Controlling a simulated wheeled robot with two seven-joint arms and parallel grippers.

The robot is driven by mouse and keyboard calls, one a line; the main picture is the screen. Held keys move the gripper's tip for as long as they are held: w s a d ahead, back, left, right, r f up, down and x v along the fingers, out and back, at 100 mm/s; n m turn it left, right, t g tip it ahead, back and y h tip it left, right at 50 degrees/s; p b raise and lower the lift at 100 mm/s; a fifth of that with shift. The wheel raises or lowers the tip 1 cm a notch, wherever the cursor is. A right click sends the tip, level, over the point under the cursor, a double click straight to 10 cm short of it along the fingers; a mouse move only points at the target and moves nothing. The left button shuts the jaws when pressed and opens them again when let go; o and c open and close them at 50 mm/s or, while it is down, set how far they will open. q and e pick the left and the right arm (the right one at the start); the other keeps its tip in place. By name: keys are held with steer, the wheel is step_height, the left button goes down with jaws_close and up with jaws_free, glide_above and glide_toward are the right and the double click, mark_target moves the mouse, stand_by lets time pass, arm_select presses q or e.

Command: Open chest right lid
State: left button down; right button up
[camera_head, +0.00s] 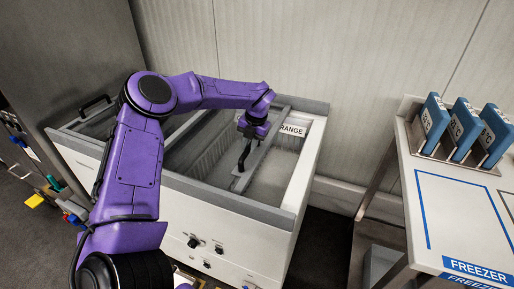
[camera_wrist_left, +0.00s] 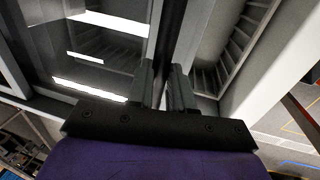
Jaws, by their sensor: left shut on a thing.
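The chest (camera_head: 228,222) is a white freezer with a grey rim and glass lids. The right lid (camera_head: 258,150) has a grey frame strip running front to back across the right half. Right of this strip the inside shows clearly, apparently uncovered. My left gripper (camera_head: 244,158) is shut at the strip, on what appears to be the dark lid handle; the fingers largely hide it. In the left wrist view the gripper (camera_wrist_left: 167,82) has its fingers close together at the lid edge, with reflecting glass on the left and a ribbed interior on the right. My right gripper is not in view.
A black handle (camera_head: 95,102) shows at the chest's left end. A table (camera_head: 420,185) on the right bears blue packs (camera_head: 466,128) in a rack. A dark floor gap separates chest and table.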

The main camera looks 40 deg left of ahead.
arm_select(q)
steer(key=s+a, duration=0.1)
steer(key=a, duration=0.2)
steer(key=s+a+p, duration=0.1)
steer(key=a, duration=0.3)
steer(key=s+a, duration=0.2)
steer(key=a, duration=0.2)
steer(key=shift+a+r, duration=0.1)
steer(key=shift+a, duration=0.1)
glide_above(195, 145)
steer(key=shift+b, duration=0.45)
steer(key=shift+a, duration=0.1)
steer(key=c, duration=1)
jaws_free()
steer(key=r, duration=0.3)
steer(key=d+r, duration=0.1)
steer(key=r, duration=0.2)
steer(key=d+r+b, duration=0.1)
steer(key=r, duration=0.3)
steer(key=shift+w, duration=0.4)
